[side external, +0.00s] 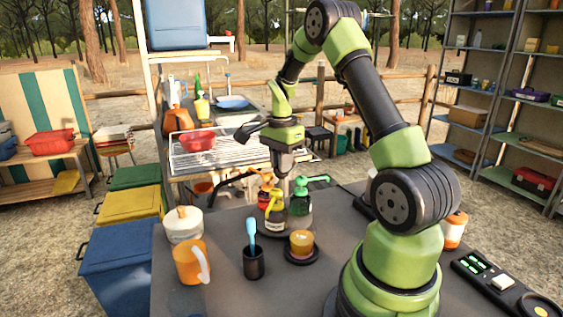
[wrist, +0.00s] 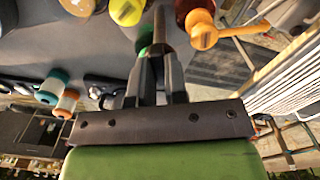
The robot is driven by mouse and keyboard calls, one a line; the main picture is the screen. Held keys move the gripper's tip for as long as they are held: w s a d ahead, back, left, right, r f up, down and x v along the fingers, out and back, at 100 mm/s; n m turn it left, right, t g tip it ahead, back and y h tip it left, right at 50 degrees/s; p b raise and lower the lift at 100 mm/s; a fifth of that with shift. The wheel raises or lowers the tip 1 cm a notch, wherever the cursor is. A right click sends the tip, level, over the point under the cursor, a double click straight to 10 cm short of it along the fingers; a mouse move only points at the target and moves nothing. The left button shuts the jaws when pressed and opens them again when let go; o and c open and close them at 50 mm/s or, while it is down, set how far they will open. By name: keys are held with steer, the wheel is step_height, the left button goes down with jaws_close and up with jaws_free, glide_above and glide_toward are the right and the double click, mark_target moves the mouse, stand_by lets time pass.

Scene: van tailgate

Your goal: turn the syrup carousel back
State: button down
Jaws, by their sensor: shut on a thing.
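The syrup carousel (side external: 289,232) is a low dark round base on the grey counter in the side view. It carries syrup bottles with pump heads: a yellow one (side external: 274,207) in front, a green one (side external: 302,194) at right and a red one (side external: 264,195) partly hidden behind at left. My gripper (side external: 284,182) points down over the middle of the carousel, among the pump heads. In the wrist view, its fingers (wrist: 161,55) are shut on an upright post (wrist: 159,26). A yellow bottle (wrist: 127,11) and a red bottle with an orange pump (wrist: 200,28) stand on either side.
In front stand an orange mug (side external: 187,262), a black cup (side external: 253,262) with a blue-handled utensil, and a small amber jar (side external: 301,243) on a dark disc. A wire rack (side external: 230,150) lies behind.

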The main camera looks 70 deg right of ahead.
steer(key=m, duration=0.4)
stand_by(0.5)
steer(key=c, duration=1.1)
jaws_free()
steer(key=shift+c, duration=0.2)
step_height(320, 180, up, 10)
